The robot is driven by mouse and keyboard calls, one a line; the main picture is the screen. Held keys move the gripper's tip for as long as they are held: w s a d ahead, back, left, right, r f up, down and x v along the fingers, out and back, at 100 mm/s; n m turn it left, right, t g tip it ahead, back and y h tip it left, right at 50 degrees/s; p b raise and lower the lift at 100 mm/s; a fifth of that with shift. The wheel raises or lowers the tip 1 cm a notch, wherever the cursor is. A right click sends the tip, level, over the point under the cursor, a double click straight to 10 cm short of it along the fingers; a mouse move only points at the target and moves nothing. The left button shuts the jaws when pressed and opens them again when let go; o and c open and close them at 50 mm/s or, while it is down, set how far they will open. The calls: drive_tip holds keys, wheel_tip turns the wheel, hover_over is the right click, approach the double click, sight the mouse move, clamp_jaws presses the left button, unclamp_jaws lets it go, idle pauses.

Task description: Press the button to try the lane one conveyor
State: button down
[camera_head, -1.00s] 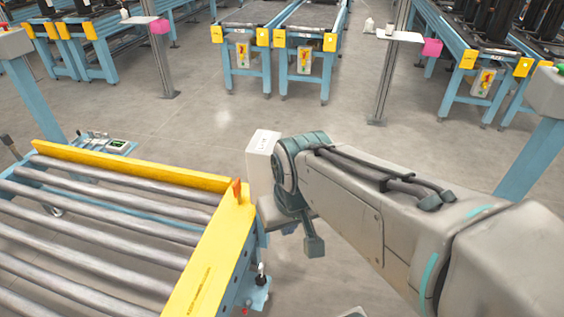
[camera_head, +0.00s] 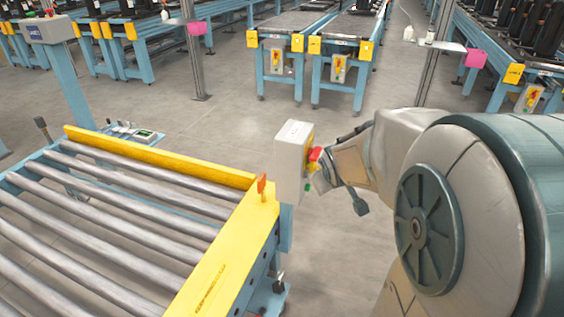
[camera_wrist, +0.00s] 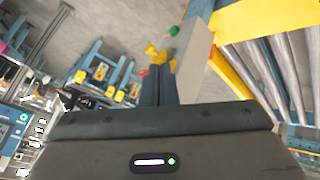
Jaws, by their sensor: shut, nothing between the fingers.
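The fingers partly hide the box's button side there. I cannot tell whether they touch the box.
A yellow rail (camera_head: 160,158) edges the rollers, with an orange piece (camera_head: 261,186) at its corner. Another control box (camera_head: 48,30) stands on a blue post at the far left. Parallel conveyors (camera_head: 280,50) stand at the back.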

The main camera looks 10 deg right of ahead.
sight(309, 188)
drive_tip(key=w+d+f+n+t+y+b, duration=0.2)
drive_tip(key=w+d+f+t+b, duration=0.1)
drive_tip(key=f+b, duration=0.3)
drive_tip(key=w+d+f+n+t+y+b, duration=0.2)
drive_tip(key=w+d+f+n+t+b, duration=0.1)
drive_tip(key=f, duration=0.6)
drive_tip(key=w+d+f+n+t+y+b, duration=0.1)
drive_tip(key=w+d+f+n+t+b, duration=0.2)
drive_tip(key=b, duration=0.6)
drive_tip(key=w+d+f+t, duration=0.1)
drive_tip(key=w+d+f, duration=0.1)
drive_tip(key=d+f, duration=0.1)
drive_tip(key=shift+w+d+f+t+y, duration=0.3)
drive_tip(key=shift+w+f+y, duration=0.1)
drive_tip(key=shift+f, duration=0.3)
drive_tip(key=shift+w+a, duration=0.1)
drive_tip(key=w+a, duration=0.4)
drive_tip(key=a, duration=0.3)
drive_tip(key=shift+w+b, duration=0.35)
drive_tip(key=shift+w, duration=0.05)
drive_tip(key=shift+a, duration=0.1)
drive_tip(key=shift+w+a+b, duration=0.2)
drive_tip(key=shift+a+b, duration=0.1)
drive_tip(key=shift+b, duration=0.1)
